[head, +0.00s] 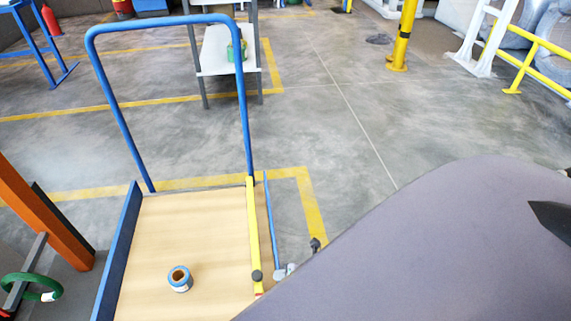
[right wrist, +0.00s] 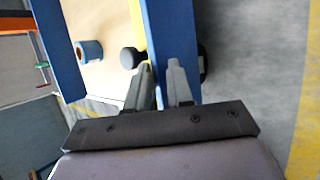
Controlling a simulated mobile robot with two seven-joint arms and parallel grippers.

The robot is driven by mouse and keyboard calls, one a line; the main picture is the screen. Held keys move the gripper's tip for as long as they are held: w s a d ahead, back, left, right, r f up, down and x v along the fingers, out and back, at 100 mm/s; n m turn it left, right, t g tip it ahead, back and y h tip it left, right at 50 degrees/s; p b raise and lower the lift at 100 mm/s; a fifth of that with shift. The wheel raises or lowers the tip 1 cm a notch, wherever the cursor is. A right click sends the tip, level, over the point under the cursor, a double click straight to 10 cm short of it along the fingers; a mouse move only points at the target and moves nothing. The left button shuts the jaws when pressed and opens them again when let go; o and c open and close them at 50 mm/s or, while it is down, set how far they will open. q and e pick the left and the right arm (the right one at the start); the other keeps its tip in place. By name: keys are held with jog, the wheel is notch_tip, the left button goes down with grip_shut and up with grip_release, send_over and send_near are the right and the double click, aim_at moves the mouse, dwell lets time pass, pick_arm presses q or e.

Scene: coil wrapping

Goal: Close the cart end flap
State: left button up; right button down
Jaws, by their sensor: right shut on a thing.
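The cart has a wooden deck (head: 205,222), a blue side wall (head: 117,253) at its left and a tall blue push handle (head: 243,90) at the back. A blue flap (head: 271,218) stands along the right end, seen almost edge-on; how far it tilts is hard to tell. Beside it runs a yellow bar (head: 251,215) with a dark knob (head: 257,275). My right gripper (head: 288,271) is at the flap's near part, largely hidden by my arm. In the right wrist view, its fingers (right wrist: 162,82) are shut on the blue flap (right wrist: 173,38). My left gripper is out of view.
A blue-rimmed roll (head: 180,279) stands on the deck. An orange post (head: 45,213) and a green ring (head: 32,287) are at the left. A shelf stand (head: 222,50) is behind the cart. Floor to the right is open up to a yellow post (head: 404,35).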

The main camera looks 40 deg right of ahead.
jog(key=shift+w+a+r, duration=0.15)
jog(key=shift+w+a, duration=0.15)
jog(key=shift+a, duration=0.25)
jog(key=shift+w+a+r, duration=0.1)
jog(key=shift+w+a, duration=0.2)
jog(key=shift+a, duration=0.2)
jog(key=c, duration=1.4)
grip_release()
jog(key=shift+o, duration=1)
jog(key=shift+w+a+f+y, duration=0.1)
jog(key=shift+y, duration=0.2)
jog(key=d+p+v, duration=0.1)
jog(key=p+v, duration=0.3)
jog(key=v, duration=0.3)
jog(key=shift+s+p, duration=0.35)
jog(key=shift+s, duration=0.05)
jog(key=shift+d+f, duration=0.15)
jog(key=shift+d, duration=0.05)
